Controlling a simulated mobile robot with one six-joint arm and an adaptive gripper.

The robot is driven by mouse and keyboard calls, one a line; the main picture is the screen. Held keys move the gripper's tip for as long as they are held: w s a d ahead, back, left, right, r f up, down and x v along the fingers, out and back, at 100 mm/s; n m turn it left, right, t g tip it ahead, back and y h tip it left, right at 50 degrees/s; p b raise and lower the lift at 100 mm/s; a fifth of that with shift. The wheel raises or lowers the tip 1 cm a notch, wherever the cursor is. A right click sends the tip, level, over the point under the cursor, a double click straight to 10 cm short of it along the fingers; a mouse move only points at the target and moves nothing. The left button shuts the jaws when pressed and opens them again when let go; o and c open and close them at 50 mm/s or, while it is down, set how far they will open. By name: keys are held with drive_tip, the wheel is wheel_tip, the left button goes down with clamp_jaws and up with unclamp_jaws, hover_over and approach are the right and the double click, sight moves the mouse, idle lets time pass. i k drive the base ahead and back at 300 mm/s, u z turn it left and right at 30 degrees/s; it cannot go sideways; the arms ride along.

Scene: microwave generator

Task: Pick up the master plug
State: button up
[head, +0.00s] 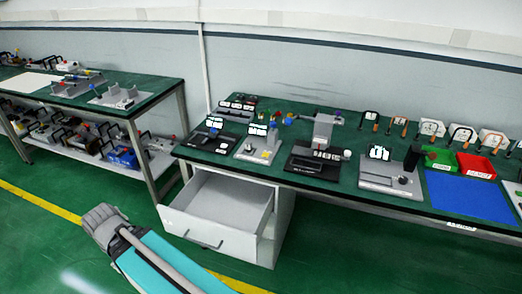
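I cannot tell for certain which of the small parts on the green workbench is the master plug; they are too small to make out. Several test fixtures stand along this bench: a black-based one (209,142) at left, a light grey one (255,149), a black one with a grey head (312,164), and a grey plate with a dark upright cylinder (388,178). Part of my arm, teal and grey, reaches in from the bottom left, well in front of the bench. My gripper's fingers are not visible, and nothing held shows.
An open white drawer (215,207) juts out under the bench. A red bin (476,166), a green bin (438,158) and a blue mat (462,198) lie at right. A second bench (150,103) with a loaded lower shelf stands left. Green floor in front is clear.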

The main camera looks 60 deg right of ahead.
sight(248, 145)
drive_tip(key=k, duration=1.5)
drive_tip(key=z, duration=1.75)
drive_tip(key=i, duration=1)
drive_tip(key=z, duration=0.1)
